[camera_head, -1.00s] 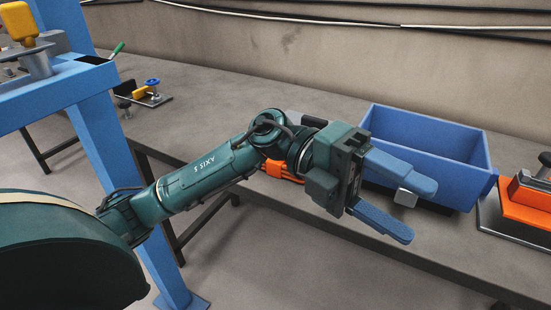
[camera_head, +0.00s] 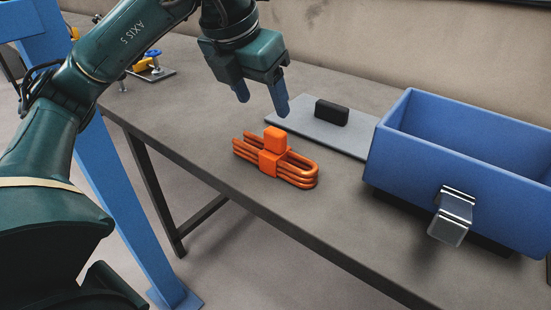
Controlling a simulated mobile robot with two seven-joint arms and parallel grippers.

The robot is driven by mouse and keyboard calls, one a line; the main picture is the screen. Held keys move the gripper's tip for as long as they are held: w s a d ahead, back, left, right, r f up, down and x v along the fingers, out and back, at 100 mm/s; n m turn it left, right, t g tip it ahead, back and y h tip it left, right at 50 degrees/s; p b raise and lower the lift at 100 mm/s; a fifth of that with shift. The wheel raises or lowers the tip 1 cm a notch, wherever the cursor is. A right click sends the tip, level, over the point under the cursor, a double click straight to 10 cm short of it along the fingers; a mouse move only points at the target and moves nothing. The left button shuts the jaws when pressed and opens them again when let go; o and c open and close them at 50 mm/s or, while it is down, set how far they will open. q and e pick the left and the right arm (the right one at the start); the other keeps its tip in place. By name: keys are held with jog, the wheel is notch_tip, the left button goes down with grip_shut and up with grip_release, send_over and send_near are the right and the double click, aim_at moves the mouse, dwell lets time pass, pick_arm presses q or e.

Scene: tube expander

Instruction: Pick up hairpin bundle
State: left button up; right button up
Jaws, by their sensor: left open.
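The hairpin bundle (camera_head: 297,174) is a set of bent orange tubes clasped by an orange band with a block-shaped grip on top. It lies on the grey workbench (camera_head: 215,143), left of the blue bin. My left gripper (camera_head: 262,108) is above and behind the bundle in the picture, apart from it. Its two blue fingers point down, spread open with nothing between them. My right gripper is not in view.
A blue bin (camera_head: 450,172) with a metal bracket (camera_head: 453,217) on its front stands at the right. A grey plate (camera_head: 318,128) with a black block (camera_head: 332,112) lies behind the bundle. A clamp fixture (camera_head: 150,66) stands at the back left. A blue post (camera_head: 125,200) is at the left.

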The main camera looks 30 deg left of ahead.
aim_at(275, 130)
pick_arm(q)
jog(key=x, duration=0.4)
jog(key=b+x, duration=0.1)
jog(key=x, duration=0.4)
jog(key=shift+s+d, duration=0.15)
jog(key=shift+d, duration=0.1)
jog(key=shift+c, duration=0.3)
jog(key=shift+r, duration=0.1)
grip_shut()
